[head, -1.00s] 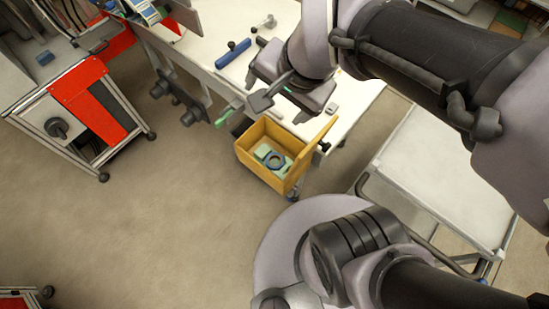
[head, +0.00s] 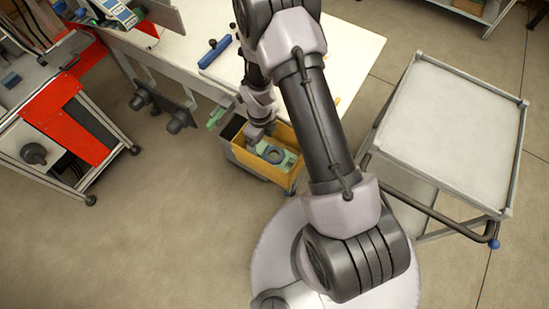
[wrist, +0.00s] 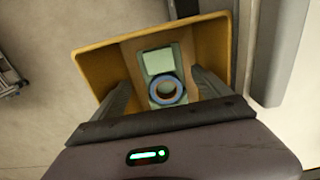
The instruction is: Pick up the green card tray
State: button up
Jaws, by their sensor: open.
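In the head view the tray (head: 291,160) shows partly beside my arm, in the drawer (head: 262,170). My gripper (wrist: 161,78) is open and empty. Its fingers reach down into the drawer area on the left and right of the tray, apart from it in the picture. How far above the tray the fingertips are, I cannot tell. In the head view my gripper (head: 256,138) is at the drawer's far left part.
The drawer walls stand close around the fingers. A white workbench (head: 345,50) is behind, with a blue-handled tool (head: 224,53) on it. A grey cart (head: 450,130) stands to the right, and a red-panelled cart (head: 75,135) to the left. The floor (head: 150,240) in front is clear.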

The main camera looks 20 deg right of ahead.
aim_at(263, 148)
notch_tip(263, 148, down, 6)
jog(key=b, duration=0.2)
jog(key=shift+w+f+b, duration=0.15)
jog(key=shift+b, duration=0.25)
jog(key=c, duration=1.3)
